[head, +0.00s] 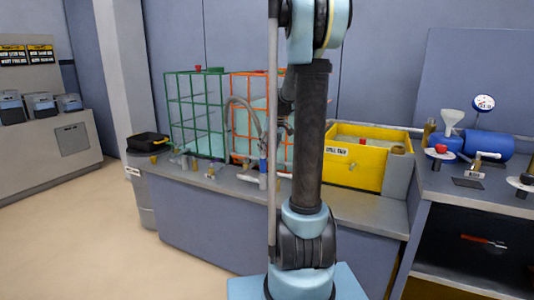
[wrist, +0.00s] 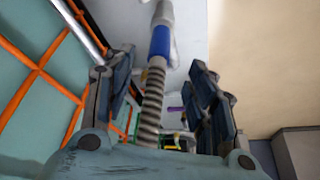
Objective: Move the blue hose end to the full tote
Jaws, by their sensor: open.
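The hose (head: 240,102) is grey and ribbed and arches in front of the orange-caged tote (head: 248,82). Its blue-banded end (head: 263,166) hangs low near the counter's front edge. In the wrist view the blue band (wrist: 160,42) and ribbed hose lie between my fingers. My gripper (wrist: 162,57) is open around the hose, with gaps on both sides. In the head view my gripper (head: 282,130) is partly hidden behind my arm. A green-caged tote (head: 195,112) stands to the left. My arm covers part of the orange-caged tote, and I cannot tell its level clearly.
A yellow bin (head: 355,170) stands on the counter to the right. Small valves and fittings (head: 212,170) line the front edge. A blue tank (head: 488,145) is on the right bench. The floor at left is clear.

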